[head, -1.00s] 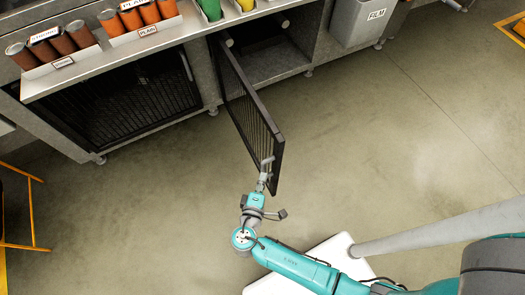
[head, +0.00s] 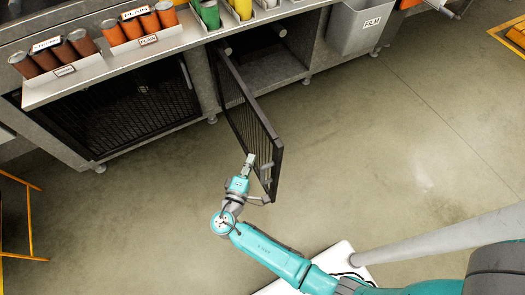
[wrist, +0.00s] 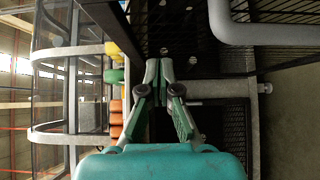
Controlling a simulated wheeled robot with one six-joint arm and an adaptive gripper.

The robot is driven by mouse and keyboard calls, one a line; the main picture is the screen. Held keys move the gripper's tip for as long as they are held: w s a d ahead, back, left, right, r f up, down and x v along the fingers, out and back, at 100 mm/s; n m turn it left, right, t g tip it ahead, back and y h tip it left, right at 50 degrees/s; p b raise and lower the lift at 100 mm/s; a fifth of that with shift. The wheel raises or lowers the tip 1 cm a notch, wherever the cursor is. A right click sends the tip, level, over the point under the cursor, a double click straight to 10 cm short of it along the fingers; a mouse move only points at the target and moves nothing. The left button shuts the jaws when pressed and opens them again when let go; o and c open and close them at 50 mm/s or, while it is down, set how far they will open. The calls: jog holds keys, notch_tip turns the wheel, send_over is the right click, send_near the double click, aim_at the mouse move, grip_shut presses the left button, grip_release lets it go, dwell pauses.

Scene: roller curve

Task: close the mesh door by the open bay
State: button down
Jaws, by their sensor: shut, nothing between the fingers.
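The mesh door (head: 250,125) stands swung out from the open bay (head: 268,66), its free edge toward me. In the wrist view its dark mesh (wrist: 280,12) fills the upper right, with a thick grey tubular handle (wrist: 245,34) in front of it. My gripper (head: 250,160) is beside the left face of the door near its free end. It is shut and empty; its fingers also show in the wrist view (wrist: 158,68). Whether the fingertips touch the door cannot be told.
A closed mesh panel (head: 130,110) lies left of the bay. A grey FILM bin (head: 355,35) stands right of it. Cans in trays (head: 150,38) line the counter above. An orange frame (head: 28,215) stands at far left. The floor (head: 400,140) right of the door is clear.

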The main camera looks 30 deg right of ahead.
aim_at(266, 143)
jog(key=shift+w+d, duration=0.2)
jog(key=shift+d, duration=0.7)
jog(key=shift+w+d, duration=0.2)
jog(key=shift+d, duration=0.75)
jog(key=shift+w+d, duration=0.2)
jog(key=shift+d, duration=0.7)
